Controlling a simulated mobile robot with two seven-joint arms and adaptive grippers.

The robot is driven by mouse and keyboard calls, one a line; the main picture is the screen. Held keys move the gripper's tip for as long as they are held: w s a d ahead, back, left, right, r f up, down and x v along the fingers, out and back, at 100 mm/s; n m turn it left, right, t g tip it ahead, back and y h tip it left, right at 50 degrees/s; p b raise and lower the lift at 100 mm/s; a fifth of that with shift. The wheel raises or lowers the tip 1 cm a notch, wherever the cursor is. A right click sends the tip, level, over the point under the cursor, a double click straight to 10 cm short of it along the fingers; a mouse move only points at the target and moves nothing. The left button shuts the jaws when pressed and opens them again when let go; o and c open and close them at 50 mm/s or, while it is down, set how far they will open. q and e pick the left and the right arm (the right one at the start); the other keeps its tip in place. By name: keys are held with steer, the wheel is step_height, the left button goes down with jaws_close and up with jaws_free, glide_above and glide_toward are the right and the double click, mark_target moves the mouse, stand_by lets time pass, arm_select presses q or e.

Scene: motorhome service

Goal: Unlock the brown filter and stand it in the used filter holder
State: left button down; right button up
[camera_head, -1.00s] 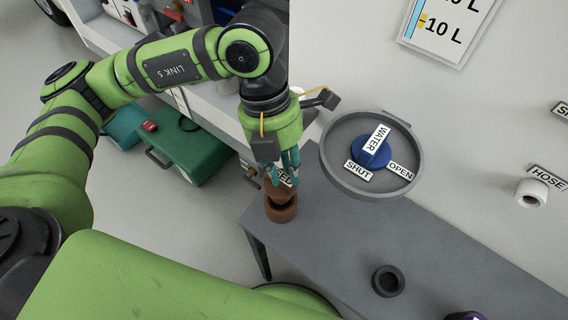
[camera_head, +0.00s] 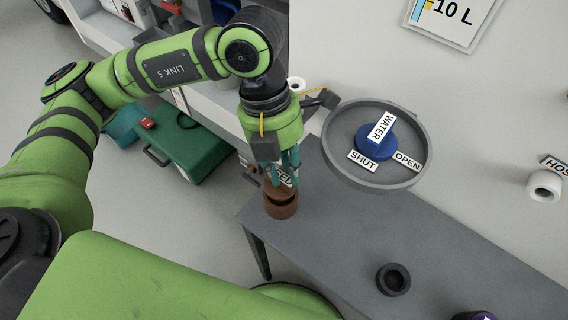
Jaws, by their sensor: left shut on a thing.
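My left gripper (camera_head: 289,158) points down over the near left end of the grey bench, its teal fingertips close together. It is shut on the brown filter (camera_head: 272,189), whose top is partly hidden by the fingers. The filter is over the mouth of the used filter holder (camera_head: 281,209), a round brown cup on the bench. The two overlap in this view, and I cannot tell whether the filter rests on the cup's bottom. A white label ending in "ED" (camera_head: 285,179) shows partly behind the fingers. My right gripper is not in view.
A dark round cup (camera_head: 392,280) stands empty on the grey bench (camera_head: 330,235). A purple-topped thing (camera_head: 474,316) is cut off at the bottom edge. The blue water valve (camera_head: 376,140) in its round housing is on the wall, right of my gripper. A green case (camera_head: 190,150) is on the floor.

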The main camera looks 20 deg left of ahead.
arm_select(q)
steer(key=shift+f+b, duration=0.4)
steer(key=shift+f, duration=0.05)
steer(key=shift+r, duration=0.1)
steer(key=shift+r, duration=0.1)
steer(key=shift+r+p, duration=1.05)
steer(key=shift+r, duration=0.25)
steer(key=shift+b, duration=0.6)
steer(key=shift+f, duration=0.2)
stand_by(0.4)
steer(key=shift+f+b, duration=1.3)
steer(key=shift+b, duration=0.2)
steer(key=shift+r, duration=0.15)
